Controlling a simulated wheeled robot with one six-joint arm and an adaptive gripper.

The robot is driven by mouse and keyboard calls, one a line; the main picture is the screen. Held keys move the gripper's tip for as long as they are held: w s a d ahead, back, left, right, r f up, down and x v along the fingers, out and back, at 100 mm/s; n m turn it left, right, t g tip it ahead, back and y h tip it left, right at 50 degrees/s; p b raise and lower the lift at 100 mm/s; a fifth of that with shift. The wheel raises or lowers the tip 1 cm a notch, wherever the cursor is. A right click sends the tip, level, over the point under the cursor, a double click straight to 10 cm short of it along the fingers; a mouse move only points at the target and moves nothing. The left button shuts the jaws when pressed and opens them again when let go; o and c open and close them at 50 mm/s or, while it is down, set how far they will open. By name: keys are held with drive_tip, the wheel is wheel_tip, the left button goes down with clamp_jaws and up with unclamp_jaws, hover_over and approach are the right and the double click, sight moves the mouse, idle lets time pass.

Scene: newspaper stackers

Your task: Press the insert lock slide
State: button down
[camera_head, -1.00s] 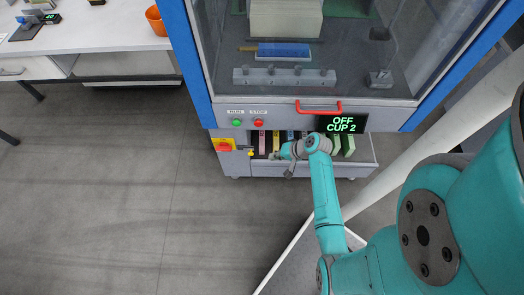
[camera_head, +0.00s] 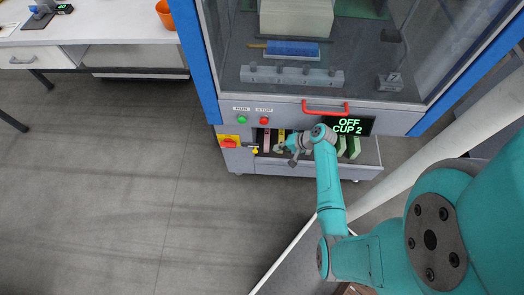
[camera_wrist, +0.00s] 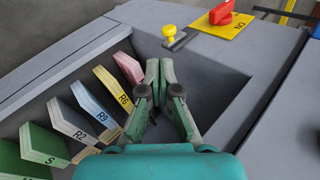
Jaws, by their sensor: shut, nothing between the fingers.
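The yellow knob (camera_wrist: 169,30) stands on a small grey slide piece (camera_wrist: 175,42) at the rim of the grey tray, near the top middle of the wrist view. I take this to be the insert lock slide. The knob also shows as a small yellow spot in the head view (camera_head: 255,151). My gripper (camera_wrist: 159,68) is shut and empty. Its fingertips are over the tray's dark recess, below the knob in the wrist view and apart from it. In the head view my wrist hides part of the tray.
Upright inserts, among them R6 (camera_wrist: 112,88) and R9 (camera_wrist: 93,110), stand in a row left of my fingers, with a pink one (camera_wrist: 118,68) closest. A red switch (camera_wrist: 222,12) on a yellow plate is beyond the knob. The display (camera_head: 348,126) reads OFF, CUP 2.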

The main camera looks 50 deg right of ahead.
drive_tip(key=x, duration=1)
drive_tip(key=shift+w+a+r, duration=0.2)
drive_tip(key=shift+w, duration=0.2)
drive_tip(key=w+a, duration=0.2)
drive_tip(key=w, duration=0.1)
drive_tip(key=shift+w+a, duration=0.15)
drive_tip(key=shift+a, duration=0.1)
